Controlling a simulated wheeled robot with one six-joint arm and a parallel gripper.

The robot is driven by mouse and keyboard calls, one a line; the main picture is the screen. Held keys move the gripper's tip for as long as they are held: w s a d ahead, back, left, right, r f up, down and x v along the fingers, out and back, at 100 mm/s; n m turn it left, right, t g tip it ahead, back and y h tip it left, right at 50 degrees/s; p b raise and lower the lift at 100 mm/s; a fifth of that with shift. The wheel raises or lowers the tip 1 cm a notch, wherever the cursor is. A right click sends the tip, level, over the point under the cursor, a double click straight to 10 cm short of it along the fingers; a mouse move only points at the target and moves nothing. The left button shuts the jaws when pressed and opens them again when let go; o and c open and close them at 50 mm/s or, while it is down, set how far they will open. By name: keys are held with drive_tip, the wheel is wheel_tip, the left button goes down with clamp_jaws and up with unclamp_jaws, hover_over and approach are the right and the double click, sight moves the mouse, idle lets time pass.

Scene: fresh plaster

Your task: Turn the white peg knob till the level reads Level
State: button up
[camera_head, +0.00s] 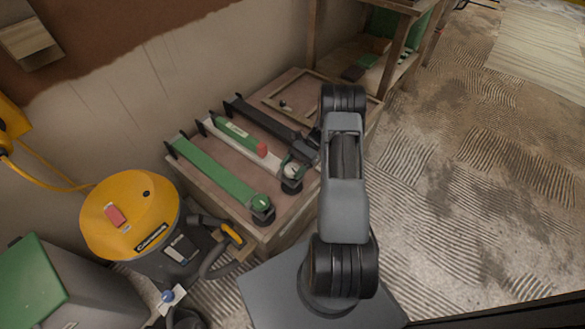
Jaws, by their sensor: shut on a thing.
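Three rails lie side by side on a low wooden platform: a green rail (215,170), a white rail (268,160) and a black rail (258,121). A green level with a red end (238,135) lies along the white rail; its reading is too small to make out. The white peg knob (291,171) is at the near end of the white rail, on a dark round base. My gripper (299,160) reaches down from behind my arm and is shut at the white knob. My arm hides part of it, and the exact finger contact is unclear.
The green rail has its own knob (261,202) close by. A yellow vacuum (131,214) with a hose stands left of the platform (280,224). A wooden shelf (392,53) stands behind. The ridged floor (480,170) on the right is clear.

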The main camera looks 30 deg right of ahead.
drive_tip(key=o, duration=0.9)
drive_tip(key=shift+d, duration=0.1)
drive_tip(key=p+v, duration=0.1)
drive_tip(key=v, duration=1.2)
drive_tip(key=shift+d+r+p, duration=0.15)
drive_tip(key=shift+d+p, duration=0.2)
